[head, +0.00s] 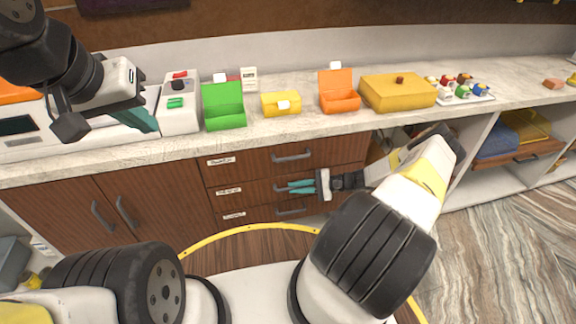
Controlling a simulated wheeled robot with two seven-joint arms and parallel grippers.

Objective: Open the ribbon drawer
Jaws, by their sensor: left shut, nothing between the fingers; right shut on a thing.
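A wooden drawer stack is built into the counter front, with a top drawer (245,167), a middle drawer (248,192) and a bottom drawer (258,213). Each has a grey bar handle and a small white label too blurred to read, so I cannot tell which is the ribbon drawer. The drawers look flush with the front. My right gripper (300,187) is at the middle drawer, its teal fingers shut on that drawer's handle (280,189), which they partly hide. My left gripper (146,121) is shut and empty above the counter's left part.
The counter top holds a green box (223,107), a yellow box (281,104), an orange box (339,92), a larger yellow box (398,93) and a tray of small coloured items (468,98). Cupboard doors (150,203) lie left of the drawers; open shelves (510,160) lie right.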

